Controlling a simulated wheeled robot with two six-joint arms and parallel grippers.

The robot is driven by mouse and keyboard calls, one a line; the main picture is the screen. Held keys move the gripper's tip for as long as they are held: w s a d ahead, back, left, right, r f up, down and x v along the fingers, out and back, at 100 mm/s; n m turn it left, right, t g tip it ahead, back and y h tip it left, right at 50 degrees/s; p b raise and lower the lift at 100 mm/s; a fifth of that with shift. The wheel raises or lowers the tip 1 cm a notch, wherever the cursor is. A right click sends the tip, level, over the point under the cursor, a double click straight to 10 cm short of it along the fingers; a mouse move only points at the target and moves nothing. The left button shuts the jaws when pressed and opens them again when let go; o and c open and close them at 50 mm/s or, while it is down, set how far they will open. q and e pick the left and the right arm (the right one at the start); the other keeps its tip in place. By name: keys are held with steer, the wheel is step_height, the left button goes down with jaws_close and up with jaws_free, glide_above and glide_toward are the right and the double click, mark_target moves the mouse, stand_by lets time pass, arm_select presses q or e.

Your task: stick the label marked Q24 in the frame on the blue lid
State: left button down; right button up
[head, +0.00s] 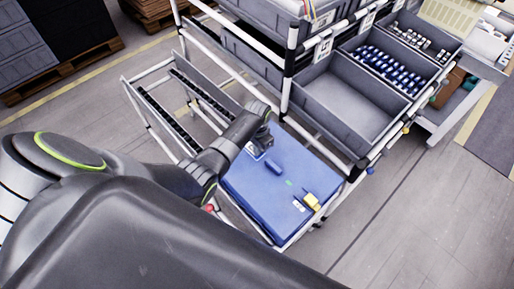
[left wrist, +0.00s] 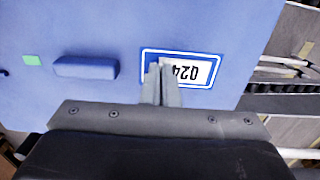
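The blue lid (head: 262,198) lies flat on a white-tubed rack in the head view; it also fills much of the left wrist view (left wrist: 90,25). The frame (left wrist: 206,54), a white-and-blue outlined rectangle, is on the lid. The white label marked Q24 (left wrist: 198,73) shows upside down within the frame's outline. My left gripper (left wrist: 162,66) has its fingers together in front of the label, hiding its left part. I cannot tell whether they grip the label or only touch it. My left gripper (head: 260,147) is over the lid's far-left corner. My right gripper is not in view.
A raised blue bar (head: 273,167), a green square (head: 289,183) and a yellow object (head: 311,201) are on the lid. Grey bins (head: 340,103) on the rack stand close behind it, some holding parts. Open floor (head: 440,225) lies to the right.

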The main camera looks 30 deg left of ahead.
arm_select(q)
steer(key=shift+f, duration=0.1)
stand_by(0.7)
steer(key=c, duration=2.2)
jaws_free()
steer(key=c, duration=1.6)
jaws_free()
step_height(320, 180, up, 17)
steer(key=shift+w+r, duration=0.1)
steer(key=shift+r, duration=0.05)
